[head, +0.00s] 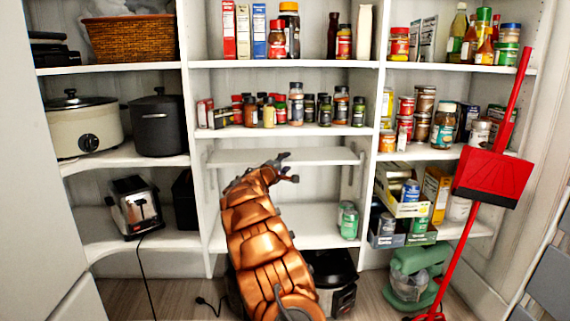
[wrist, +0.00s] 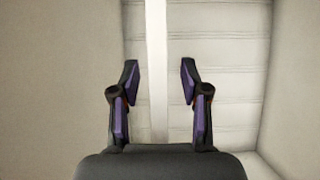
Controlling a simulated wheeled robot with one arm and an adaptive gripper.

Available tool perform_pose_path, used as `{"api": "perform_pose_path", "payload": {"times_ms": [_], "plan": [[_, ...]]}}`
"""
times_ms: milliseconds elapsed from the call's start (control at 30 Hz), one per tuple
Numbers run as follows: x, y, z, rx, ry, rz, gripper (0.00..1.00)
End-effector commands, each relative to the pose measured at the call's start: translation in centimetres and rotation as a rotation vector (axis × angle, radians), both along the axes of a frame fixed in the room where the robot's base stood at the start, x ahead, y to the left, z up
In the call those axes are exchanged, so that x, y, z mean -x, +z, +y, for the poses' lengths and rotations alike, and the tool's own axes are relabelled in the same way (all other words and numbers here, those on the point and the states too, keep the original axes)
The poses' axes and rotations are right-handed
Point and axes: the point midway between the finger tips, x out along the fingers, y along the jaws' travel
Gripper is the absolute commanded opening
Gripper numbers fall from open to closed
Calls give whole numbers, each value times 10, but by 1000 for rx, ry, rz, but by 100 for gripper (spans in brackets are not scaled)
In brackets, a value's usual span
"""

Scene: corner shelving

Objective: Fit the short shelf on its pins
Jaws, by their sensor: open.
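The short shelf (head: 325,155) is a white board in the middle bay, below the spice shelf. It looks roughly level, with nothing on it. Its pins are too small or hidden to make out, so I cannot tell how its ends rest. My gripper (head: 290,168) is at the shelf's front edge, left of the bay's right upright. In the wrist view, my gripper (wrist: 160,66) is open, with a finger on each side of a pale strip (wrist: 157,35) that appears to be the shelf's edge. A gap shows on both sides, and nothing is gripped.
Spice jars (head: 296,105) crowd the shelf above. A black cooker (head: 333,275) is on the floor. A red broom and dustpan (head: 492,178) lean at the right.

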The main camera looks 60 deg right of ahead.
Motion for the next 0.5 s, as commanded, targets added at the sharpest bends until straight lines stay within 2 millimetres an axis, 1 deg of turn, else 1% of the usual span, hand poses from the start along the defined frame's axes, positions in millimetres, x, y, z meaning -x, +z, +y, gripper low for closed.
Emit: {"api": "perform_pose_path", "payload": {"times_ms": [167, 367, 500], "plan": [[0, 1, 6, 1, 2, 2, 46], [3, 1, 25, 2, 1, 2, 46], [5, 2, 42, 4, 2, 2, 46]]}}
